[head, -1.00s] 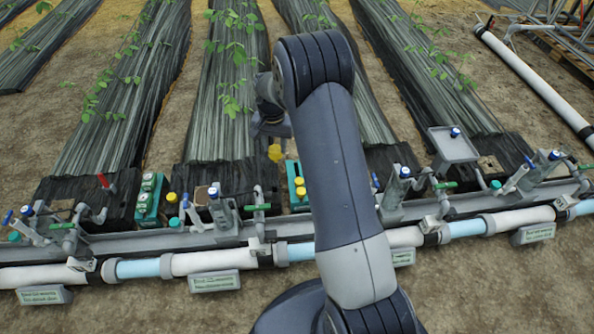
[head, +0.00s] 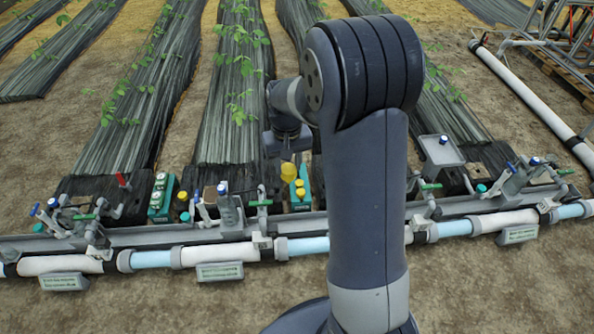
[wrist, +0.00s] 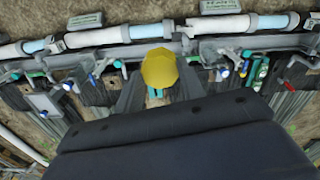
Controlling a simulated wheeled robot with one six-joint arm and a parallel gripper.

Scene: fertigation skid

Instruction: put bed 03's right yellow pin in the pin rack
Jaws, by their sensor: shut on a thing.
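My gripper (head: 288,153) is shut on a yellow pin (head: 288,172) and holds it up in the air, apart from the ground. In the wrist view the pin's broad yellow head (wrist: 160,68) sits between the two grey fingers. A teal block (head: 299,204) with two yellow pin heads on it, seemingly the pin rack, stands just right of and below the held pin in the head view. In the wrist view part of this teal block (wrist: 155,93) shows behind the pin. The pin's lower end is hidden.
Another teal block (head: 159,203) with green-and-white tops stands to the left, with yellow heads (head: 184,196) beside it. Valves with blue and green handles line the grey rail (head: 130,240). A white and blue pipe (head: 205,256) runs in front. A grey tray (head: 441,151) stands right.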

